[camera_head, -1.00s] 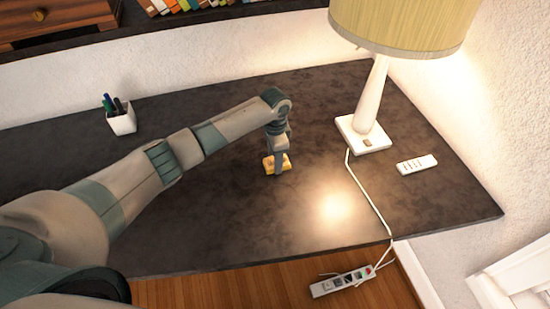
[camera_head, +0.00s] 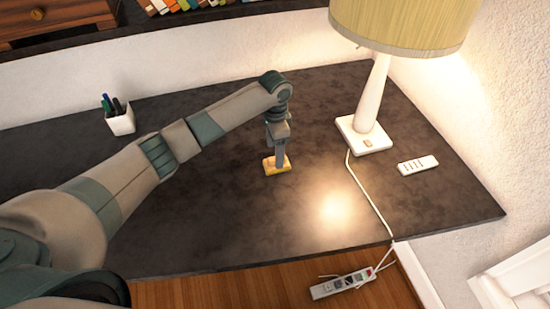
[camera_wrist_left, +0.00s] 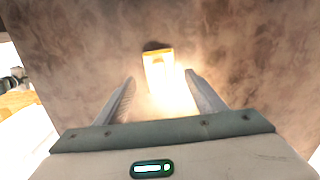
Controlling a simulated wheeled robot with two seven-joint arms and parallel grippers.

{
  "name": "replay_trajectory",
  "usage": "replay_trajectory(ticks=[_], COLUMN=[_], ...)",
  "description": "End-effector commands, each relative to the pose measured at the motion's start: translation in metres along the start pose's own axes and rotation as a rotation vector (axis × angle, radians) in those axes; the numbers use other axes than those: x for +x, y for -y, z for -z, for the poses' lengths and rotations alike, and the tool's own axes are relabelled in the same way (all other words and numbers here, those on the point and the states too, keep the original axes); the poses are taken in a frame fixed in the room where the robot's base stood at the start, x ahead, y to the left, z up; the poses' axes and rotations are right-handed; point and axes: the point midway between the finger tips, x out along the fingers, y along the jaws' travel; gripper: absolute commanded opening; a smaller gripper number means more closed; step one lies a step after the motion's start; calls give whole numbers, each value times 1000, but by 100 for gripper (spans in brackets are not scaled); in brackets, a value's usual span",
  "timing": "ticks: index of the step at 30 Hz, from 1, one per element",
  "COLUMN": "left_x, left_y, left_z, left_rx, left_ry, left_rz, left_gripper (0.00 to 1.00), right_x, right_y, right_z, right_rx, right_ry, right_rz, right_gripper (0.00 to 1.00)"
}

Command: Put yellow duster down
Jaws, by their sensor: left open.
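The yellow duster (camera_head: 270,168) lies on the dark desk (camera_head: 210,225), near its middle. In the left wrist view the duster (camera_wrist_left: 158,68) shows as a small bright yellow block with a dark edge at its far end. My left gripper (camera_head: 279,160) points down just above the duster in the head view. In the left wrist view its two fingers (camera_wrist_left: 160,90) are spread apart, with the duster beyond and between their tips, not gripped. Glare washes out the desk around the duster there. My right gripper is in neither view.
A lamp (camera_head: 372,98) with a yellow shade stands to the right, its white cord running over the desk's front edge to a power strip (camera_head: 343,283). A white remote (camera_head: 418,165) lies right of the lamp. A pen cup (camera_head: 121,123) stands at the left. The desk front is clear.

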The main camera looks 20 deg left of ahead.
Motion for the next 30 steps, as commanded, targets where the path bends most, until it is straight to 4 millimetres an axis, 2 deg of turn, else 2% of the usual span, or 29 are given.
replay_trajectory(ticks=[6, 12, 18, 30], left_x=[-38, -64, -73, -73], left_y=[1, 0, 0, 0], left_z=[0, 0, 0, 0], left_rx=[1, 0, 0, 0], left_ry=[-3, -1, 0, 0], left_rz=[3, 1, 0, 0], left_gripper=[63, 63, 63, 63], right_x=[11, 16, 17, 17], right_y=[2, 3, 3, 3], right_z=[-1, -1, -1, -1], right_rx=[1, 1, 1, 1], right_ry=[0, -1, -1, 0], right_rz=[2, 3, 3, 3], right_gripper=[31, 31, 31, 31])
